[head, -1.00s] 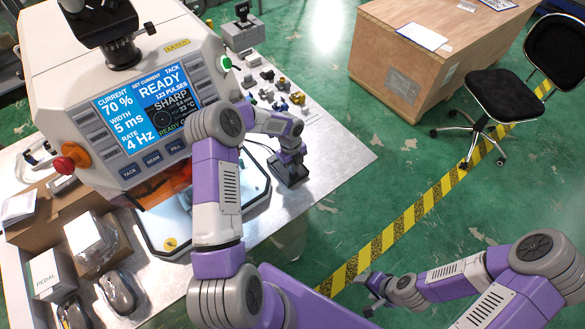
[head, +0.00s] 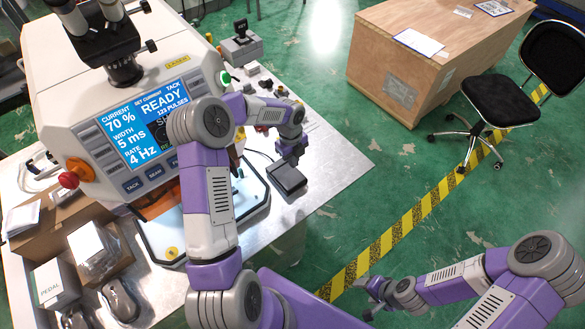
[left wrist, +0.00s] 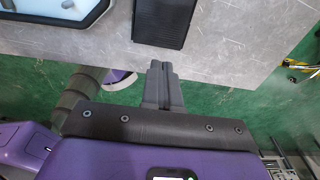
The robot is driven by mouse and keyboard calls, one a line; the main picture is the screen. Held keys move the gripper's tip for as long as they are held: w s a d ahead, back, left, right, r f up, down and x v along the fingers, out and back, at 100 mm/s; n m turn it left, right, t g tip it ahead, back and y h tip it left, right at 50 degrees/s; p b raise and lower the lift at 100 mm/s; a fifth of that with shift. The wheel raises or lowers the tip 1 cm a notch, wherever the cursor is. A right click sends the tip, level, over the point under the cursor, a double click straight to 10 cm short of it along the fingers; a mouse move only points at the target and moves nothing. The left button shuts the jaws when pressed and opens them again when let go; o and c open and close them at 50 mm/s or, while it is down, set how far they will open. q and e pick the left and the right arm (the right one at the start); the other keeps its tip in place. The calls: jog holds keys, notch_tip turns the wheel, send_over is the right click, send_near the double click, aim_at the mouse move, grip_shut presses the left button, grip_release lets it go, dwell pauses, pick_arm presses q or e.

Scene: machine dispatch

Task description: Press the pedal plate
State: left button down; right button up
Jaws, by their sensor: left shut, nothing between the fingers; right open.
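The pedal plate (head: 288,180) is a dark, ribbed rectangular plate on the grey bench top, right of the welding machine. It also shows at the top of the left wrist view (left wrist: 165,22). My left gripper (head: 292,157) is shut and empty, close to the plate and seemingly above it. In the left wrist view its closed fingertips (left wrist: 159,66) point at the plate's near edge, with a small gap in the picture; the height is hard to tell. My right gripper (head: 369,292) is open and empty at the lower right, away from the bench.
The white machine (head: 65,110) with a lit screen stands left of the plate. Small metal parts (head: 265,85) lie behind it. A box marked PEDAL (head: 55,285) and dark mouse-shaped items (head: 120,302) are at lower left. A wooden crate (head: 415,65) and chair (head: 500,100) stand beyond.

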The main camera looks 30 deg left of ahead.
pick_arm(q)
jog(key=shift+r, duration=1.55)
jog(key=s+d+f+n+h+b, duration=0.1)
jog(key=d+f+n, duration=0.1)
jog(key=d+f, duration=0.1)
jog(key=s+d+f+n, duration=0.2)
jog(key=d+f, duration=0.2)
jog(key=s+d+f+n+h+b, duration=0.1)
jog(key=s+d+f+n, duration=0.1)
jog(key=d+f, duration=0.1)
jog(key=shift+d+f+n+h+b, duration=0.3)
jog(key=shift+f, duration=0.3)
jog(key=s+d+f+n+b, duration=0.2)
jog(key=s+d+f+n, duration=0.2)
jog(key=s+f+n, duration=0.2)
jog(key=s+d+f+n+b, duration=0.2)
jog(key=s+d+f+n, duration=0.2)
jog(key=s+f+n, duration=0.3)
jog(key=shift+s+n+t+h, duration=0.3)
jog(key=shift+s+n+t, duration=0.1)
jog(key=shift+s+n, duration=2.2)
jog(key=shift+w+d, duration=0.15)
jog(key=shift+w, duration=0.2)
